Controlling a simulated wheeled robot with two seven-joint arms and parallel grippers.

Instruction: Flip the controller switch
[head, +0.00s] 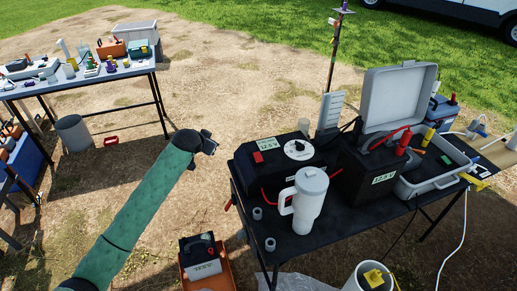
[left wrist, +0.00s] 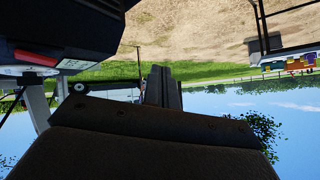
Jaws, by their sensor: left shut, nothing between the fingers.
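The controller looks to be the black box (head: 283,174) on the left end of the dark table. It has a red switch (head: 258,157), a white dial (head: 298,149) and a small label on top. In the left wrist view, which is upside down, a black box with a red part (left wrist: 35,57) shows at the upper left. My left gripper (head: 208,143) is shut and empty, in the air left of the box and apart from it. Its shut fingers (left wrist: 162,88) show in the left wrist view. My right gripper is not in view.
A white mug (head: 309,198) stands in front of the controller. A black battery box (head: 375,178) and an open grey case (head: 400,95) stand to its right. An orange crate (head: 186,279) sits on the ground below. Another loaded table (head: 90,78) is at the far left.

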